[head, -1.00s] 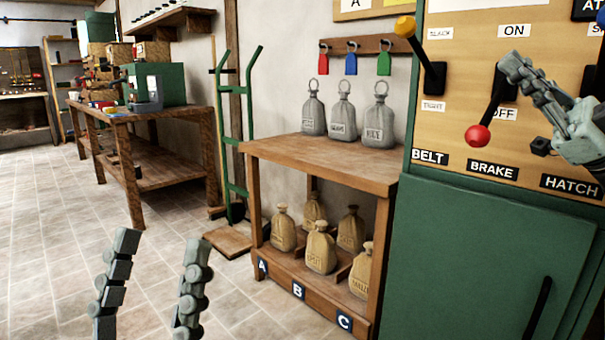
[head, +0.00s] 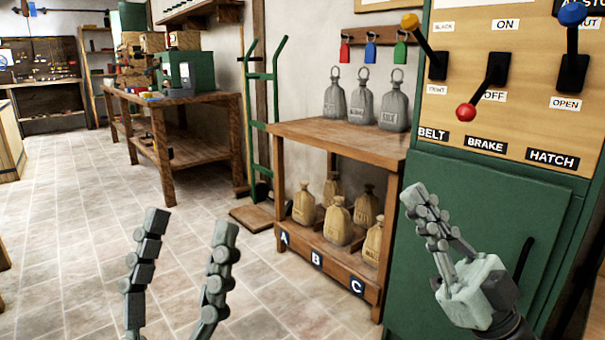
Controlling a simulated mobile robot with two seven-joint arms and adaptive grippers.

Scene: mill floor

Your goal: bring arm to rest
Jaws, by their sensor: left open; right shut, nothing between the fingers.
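My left gripper (head: 186,225) is open and empty, low in the head view, with its two fingers apart over the tiled floor. My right gripper (head: 415,195) is shut and empty. It shows in front of the green cabinet (head: 500,200), below the lever panel and apart from the levers. Its fingers point up and to the left. The red-knobbed brake lever (head: 483,92) tilts down toward OFF. The yellow-knobbed belt lever (head: 424,45) tilts up and left. The blue-knobbed hatch lever (head: 572,45) points up.
A wooden shelf stand (head: 335,134) holds grey weights on top and several tan sacks below. A green hand truck (head: 258,130) leans at the wall. A workbench (head: 165,105) stands farther back left. The tiled floor (head: 80,230) is open at left.

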